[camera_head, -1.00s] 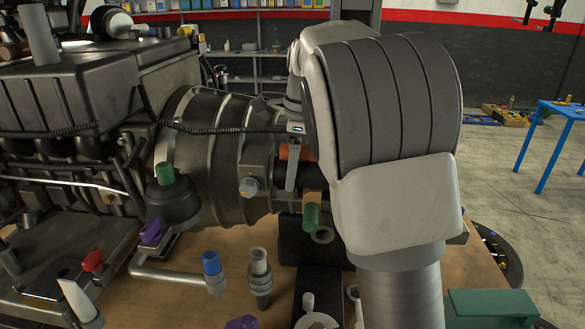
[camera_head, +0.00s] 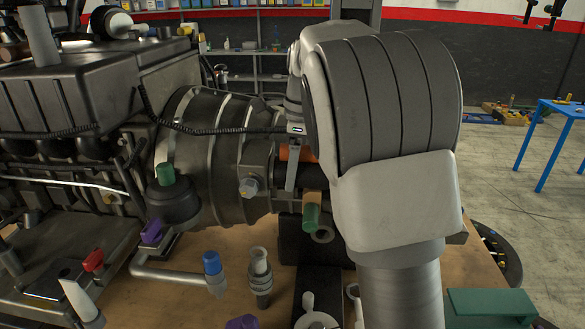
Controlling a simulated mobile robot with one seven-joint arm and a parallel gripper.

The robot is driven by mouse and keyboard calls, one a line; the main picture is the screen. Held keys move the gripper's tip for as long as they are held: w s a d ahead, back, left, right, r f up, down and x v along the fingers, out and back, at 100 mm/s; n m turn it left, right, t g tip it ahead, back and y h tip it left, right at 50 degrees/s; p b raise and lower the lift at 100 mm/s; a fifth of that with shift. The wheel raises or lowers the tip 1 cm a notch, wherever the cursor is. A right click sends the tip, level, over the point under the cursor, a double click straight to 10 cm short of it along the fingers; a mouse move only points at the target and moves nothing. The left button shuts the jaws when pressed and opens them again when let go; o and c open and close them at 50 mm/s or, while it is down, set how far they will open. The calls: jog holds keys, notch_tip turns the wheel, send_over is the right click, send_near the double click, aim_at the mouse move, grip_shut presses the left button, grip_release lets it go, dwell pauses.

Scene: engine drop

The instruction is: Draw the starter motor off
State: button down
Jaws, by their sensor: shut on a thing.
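The starter motor (camera_head: 315,172) appears to be the dark cylinder beside the bell housing (camera_head: 205,150), with an orange part (camera_head: 297,153) above it. My gripper (camera_head: 291,170) comes down over it, one grey finger showing on its near side. It is shut on the starter motor. The other finger and much of the motor's right end are hidden behind my arm. I cannot tell whether the motor's left end still touches the housing. A bolt head (camera_head: 248,187) shows on the housing flange just left of my gripper.
The engine block (camera_head: 75,90) fills the left. A green-ended part (camera_head: 311,217) lies just below my gripper, near a dark stand (camera_head: 295,240). A blue-capped pipe (camera_head: 213,272) and a metal fitting (camera_head: 260,275) are on the wooden bench (camera_head: 180,305). A blue table (camera_head: 560,115) stands far right.

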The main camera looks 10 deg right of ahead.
jog(key=shift+d, duration=0.1)
dwell(0.6)
jog(key=shift+s+d, duration=0.2)
jog(key=shift+d, duration=0.4)
jog(key=shift+s+d+p, duration=0.25)
jog(key=shift+d, duration=0.55)
jog(key=shift+s+d+p, duration=0.25)
jog(key=shift+d, duration=0.55)
dwell(0.7)
jog(key=shift+s+d, duration=0.25)
jog(key=shift+d, duration=0.5)
jog(key=shift+r, duration=0.15)
jog(key=shift+r+p, duration=2.8)
jog(key=shift+p, duration=0.05)
jog(key=shift+r, duration=1.15)
